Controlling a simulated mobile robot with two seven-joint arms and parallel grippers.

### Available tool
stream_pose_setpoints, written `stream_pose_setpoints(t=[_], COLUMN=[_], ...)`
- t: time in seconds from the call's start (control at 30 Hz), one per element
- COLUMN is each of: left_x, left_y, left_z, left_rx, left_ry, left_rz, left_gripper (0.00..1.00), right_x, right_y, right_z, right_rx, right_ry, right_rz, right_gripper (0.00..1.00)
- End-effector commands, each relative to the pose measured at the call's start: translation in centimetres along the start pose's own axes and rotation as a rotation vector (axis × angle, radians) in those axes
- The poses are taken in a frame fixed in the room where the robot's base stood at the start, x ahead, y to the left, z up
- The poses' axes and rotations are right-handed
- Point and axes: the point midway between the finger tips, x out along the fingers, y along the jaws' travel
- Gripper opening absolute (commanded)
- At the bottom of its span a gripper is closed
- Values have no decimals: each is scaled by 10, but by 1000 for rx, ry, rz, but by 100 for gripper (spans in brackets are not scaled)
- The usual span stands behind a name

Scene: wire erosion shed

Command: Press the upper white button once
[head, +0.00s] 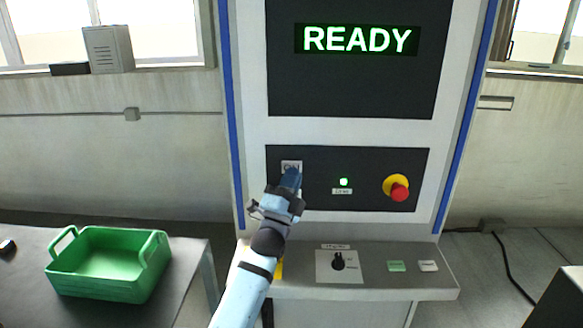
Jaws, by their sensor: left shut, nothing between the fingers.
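The upper white button (291,164) is marked ON and sits at the left of the dark control panel on the machine front. My left gripper (290,178) is shut and empty. Its fingertips overlap the lower part of this button in the head view. I cannot tell whether they touch it. A lower white button (428,266) is on the sloping console at the right. My right gripper is not in view.
The screen (358,40) reads READY. A green lamp (343,182) is lit, left of a red emergency stop (399,191). The console has a black knob (338,261) and a green button (397,266). A green crate (110,287) stands on the left table.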

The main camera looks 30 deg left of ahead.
Motion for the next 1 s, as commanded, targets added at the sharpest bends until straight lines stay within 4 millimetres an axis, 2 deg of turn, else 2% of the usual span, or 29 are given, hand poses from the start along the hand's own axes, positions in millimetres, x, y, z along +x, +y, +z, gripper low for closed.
stream_pose_setpoints(t=[0.37,0.8,1.0], left_x=[-2,-32,-35], left_y=[-2,-23,-26], left_z=[-2,-23,-26], left_rx=[0,-1,0], left_ry=[0,0,0], left_rz=[-1,0,-1], left_gripper=[0,0,0], right_x=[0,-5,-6], right_y=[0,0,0], right_z=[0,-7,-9], right_rx=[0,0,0], right_ry=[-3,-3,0], right_rz=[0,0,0], right_gripper=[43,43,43])
